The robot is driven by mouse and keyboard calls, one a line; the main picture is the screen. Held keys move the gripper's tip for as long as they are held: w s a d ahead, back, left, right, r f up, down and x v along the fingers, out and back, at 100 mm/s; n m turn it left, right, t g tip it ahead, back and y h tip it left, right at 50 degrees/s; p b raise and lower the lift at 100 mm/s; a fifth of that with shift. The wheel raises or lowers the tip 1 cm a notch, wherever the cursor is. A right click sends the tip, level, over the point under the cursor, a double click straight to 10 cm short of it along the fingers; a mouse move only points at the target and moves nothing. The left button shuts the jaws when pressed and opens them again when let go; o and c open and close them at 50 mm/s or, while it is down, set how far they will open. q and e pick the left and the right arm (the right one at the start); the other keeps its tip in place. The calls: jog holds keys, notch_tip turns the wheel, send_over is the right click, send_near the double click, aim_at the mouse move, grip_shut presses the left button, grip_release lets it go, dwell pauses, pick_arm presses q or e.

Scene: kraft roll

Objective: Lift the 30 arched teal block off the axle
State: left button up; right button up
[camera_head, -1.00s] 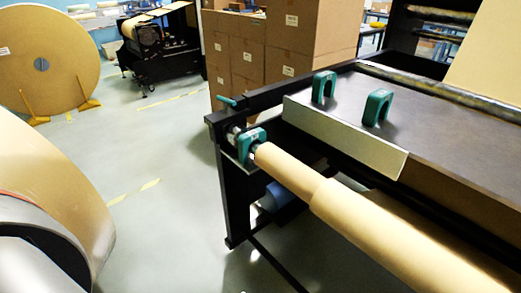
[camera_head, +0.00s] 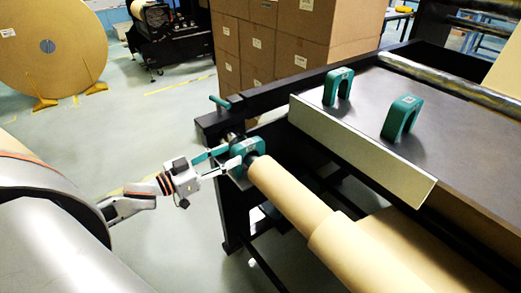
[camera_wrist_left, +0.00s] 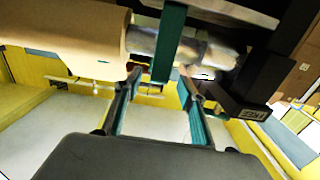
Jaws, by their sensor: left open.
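The arched teal block (camera_head: 247,147) sits over the axle (camera_head: 257,160) at the left end of the kraft roll (camera_head: 287,190). My left gripper (camera_head: 234,155) is open, with its two fingertips at the block's near left side. In the left wrist view the teal block (camera_wrist_left: 170,42) shows as an upright band across the silvery axle (camera_wrist_left: 205,52). The open left gripper (camera_wrist_left: 160,80) has its fingers to either side of the band's lower end; I cannot tell whether they touch it. My right gripper is not in view.
Two other arched teal blocks, one left (camera_head: 338,87) and one right (camera_head: 401,117), stand on the dark table (camera_head: 365,115). A black frame (camera_head: 232,205) bears the axle end, with a teal handle (camera_head: 222,102) above. Stacked cartons (camera_head: 290,45) stand behind. Floor is open at left.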

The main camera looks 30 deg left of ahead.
aim_at(262, 138)
pick_arm(q)
jog(key=shift+w+d+r, duration=0.1)
jog(key=shift+w+r, duration=0.3)
jog(key=shift+w+d, duration=0.1)
jog(key=shift+w, duration=0.25)
jog(key=shift+x, duration=3.15)
jog(key=shift+s+d+r, duration=0.1)
jog(key=shift+d, duration=0.05)
grip_shut()
